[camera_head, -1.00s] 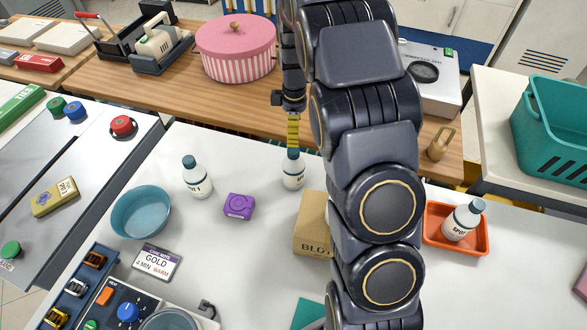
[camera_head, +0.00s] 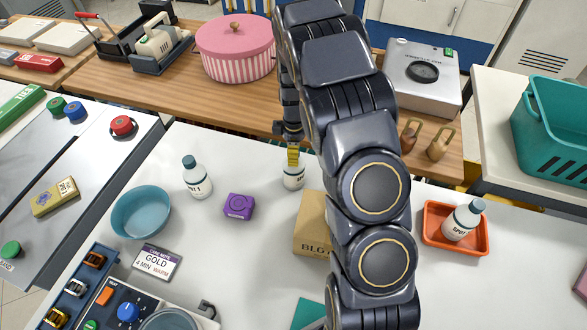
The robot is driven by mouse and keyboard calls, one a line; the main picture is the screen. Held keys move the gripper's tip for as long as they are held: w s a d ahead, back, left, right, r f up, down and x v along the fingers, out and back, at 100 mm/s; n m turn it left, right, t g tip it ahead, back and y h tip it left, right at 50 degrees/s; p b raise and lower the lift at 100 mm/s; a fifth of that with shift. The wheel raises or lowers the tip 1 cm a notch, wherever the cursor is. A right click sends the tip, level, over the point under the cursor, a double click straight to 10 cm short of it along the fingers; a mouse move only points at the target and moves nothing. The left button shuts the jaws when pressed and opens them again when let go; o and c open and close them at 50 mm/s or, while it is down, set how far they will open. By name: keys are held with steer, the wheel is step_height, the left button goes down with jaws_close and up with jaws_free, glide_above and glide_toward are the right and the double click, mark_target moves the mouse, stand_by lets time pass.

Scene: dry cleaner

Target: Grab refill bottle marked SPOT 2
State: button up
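A white bottle (camera_head: 294,180) stands upright on the white table, under my gripper (camera_head: 293,157). Its cap is hidden behind the yellow striped finger, and its label is too small to read. I cannot tell whether the finger touches the bottle or whether the gripper is open or shut. A second white bottle with a dark teal cap (camera_head: 197,180) stands to the left; its label seems to end in "1". A third such bottle (camera_head: 461,222) leans in an orange tray (camera_head: 484,248) at the right; its label reads "SPOT", with any number unclear.
A purple block (camera_head: 239,207) and a teal bowl (camera_head: 141,213) lie left of the middle bottle. A cardboard box (camera_head: 311,228) stands close to its lower right, partly hidden by my arm. The wooden counter (camera_head: 240,105) runs behind.

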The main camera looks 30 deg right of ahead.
jaws_close()
steer(key=shift+r, duration=0.1)
